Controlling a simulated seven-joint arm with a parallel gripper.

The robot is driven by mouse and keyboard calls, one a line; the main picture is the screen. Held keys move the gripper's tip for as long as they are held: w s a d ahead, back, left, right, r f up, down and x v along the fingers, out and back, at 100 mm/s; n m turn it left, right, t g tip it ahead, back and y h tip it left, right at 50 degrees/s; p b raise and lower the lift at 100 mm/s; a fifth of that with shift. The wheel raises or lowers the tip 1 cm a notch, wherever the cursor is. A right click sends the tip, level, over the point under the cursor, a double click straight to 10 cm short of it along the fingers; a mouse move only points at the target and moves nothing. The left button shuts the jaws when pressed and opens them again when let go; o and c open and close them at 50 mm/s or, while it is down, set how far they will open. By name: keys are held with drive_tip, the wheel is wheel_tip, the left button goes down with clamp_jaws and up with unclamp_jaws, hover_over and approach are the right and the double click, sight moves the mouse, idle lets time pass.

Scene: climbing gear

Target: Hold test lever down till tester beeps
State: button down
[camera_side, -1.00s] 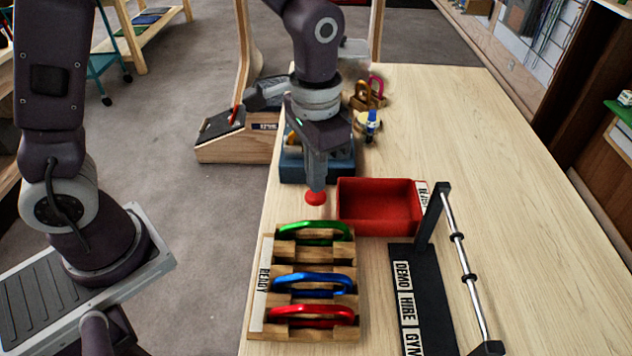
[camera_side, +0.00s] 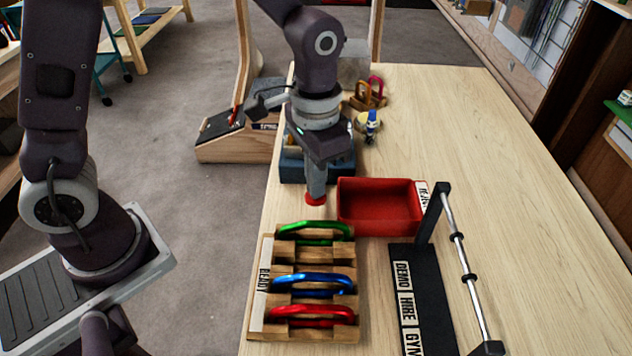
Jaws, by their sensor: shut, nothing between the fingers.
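The tester is a blue-grey box (camera_side: 290,168) at the left edge of the table, mostly hidden behind my gripper. Its lever ends in a red knob (camera_side: 316,201) that sticks out toward the camera. My gripper (camera_side: 316,194) is shut and empty, pointing down, with its fingertips at the top of the red knob. They look to be touching it, but the fingers cover part of the knob. The tester's face and any light on it are hidden.
A wooden rack (camera_side: 262,290) marked READY holds green, blue and red carabiners just in front of the knob. A red tray (camera_side: 400,232) stands close on the right. The table's right side is clear.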

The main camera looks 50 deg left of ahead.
drive_tip(key=shift+f, duration=1.9)
wheel_tip(320, 180, up, 10)
drive_tip(key=shift+f, duration=0.2)
drive_tip(key=s+a+r+n+t, duration=0.1)
drive_tip(key=s+a+r, duration=0.3)
drive_tip(key=s, duration=0.4)
drive_tip(key=s+a+r+n+t, duration=0.2)
drive_tip(key=s+a+r+t, duration=0.2)
drive_tip(key=s, duration=0.4)
drive_tip(key=shift+s+a+r+t, duration=0.25)
drive_tip(key=shift+r+t, duration=0.05)
drive_tip(key=shift+r, duration=0.1)
